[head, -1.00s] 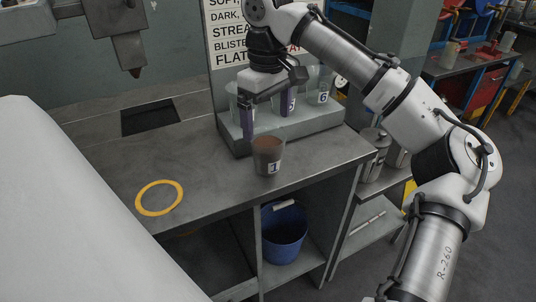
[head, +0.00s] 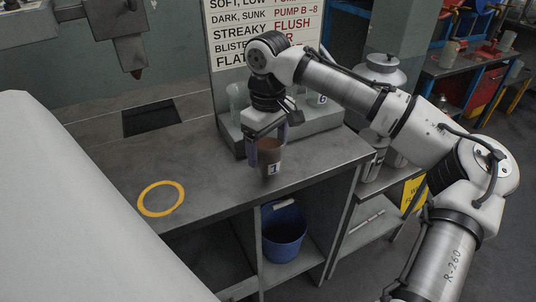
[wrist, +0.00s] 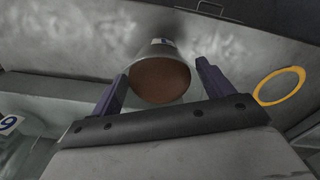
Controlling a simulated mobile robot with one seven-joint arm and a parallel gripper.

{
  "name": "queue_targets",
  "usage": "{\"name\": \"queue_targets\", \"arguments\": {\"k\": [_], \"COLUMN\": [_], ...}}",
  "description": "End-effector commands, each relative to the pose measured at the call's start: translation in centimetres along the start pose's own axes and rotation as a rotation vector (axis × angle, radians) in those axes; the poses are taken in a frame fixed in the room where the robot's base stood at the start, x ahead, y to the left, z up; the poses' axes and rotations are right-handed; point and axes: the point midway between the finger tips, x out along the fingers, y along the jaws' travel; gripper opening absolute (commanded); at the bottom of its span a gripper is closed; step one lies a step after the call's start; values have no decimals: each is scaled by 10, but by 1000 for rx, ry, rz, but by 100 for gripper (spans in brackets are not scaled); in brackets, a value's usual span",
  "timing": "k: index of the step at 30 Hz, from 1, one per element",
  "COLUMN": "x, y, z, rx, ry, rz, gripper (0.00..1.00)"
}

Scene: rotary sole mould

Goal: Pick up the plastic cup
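The plastic cup (head: 269,158) is clear, holds something brown and has a label "1". It stands upright on the grey bench near its front edge. In the wrist view the cup (wrist: 160,50) is seen from above, its brown-filled mouth between my two purple fingers. My gripper (head: 267,147) is low at the cup, one finger on each side; it also shows in the wrist view (wrist: 160,82). The fingers are spread apart, with a narrow gap visible at the right finger. Contact on the left side cannot be told.
A raised rack (head: 318,122) with other numbered cups stands just behind. A yellow ring (head: 161,198) is marked on the bench to the left, with bare bench around it. A dark square opening (head: 150,117) lies further back. A blue bucket (head: 284,232) sits on the shelf below.

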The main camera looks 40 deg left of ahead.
Motion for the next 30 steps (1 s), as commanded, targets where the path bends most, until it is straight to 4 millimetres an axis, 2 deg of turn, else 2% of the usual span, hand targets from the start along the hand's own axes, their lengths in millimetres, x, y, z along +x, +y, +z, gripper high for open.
{"name": "queue_targets", "arguments": {"k": [1, 5, 20, 26, 30], "x": [0, 0, -5, -28, -62], "y": [0, 0, 0, 0, 0], "z": [0, 0, -1, -1, -1], "rx": [0, 0, 0, 0, -1], "ry": [0, 0, 1, 2, 5], "rz": [0, 0, 1, 1, 0], "gripper": [73, 56, 55, 55, 55]}}
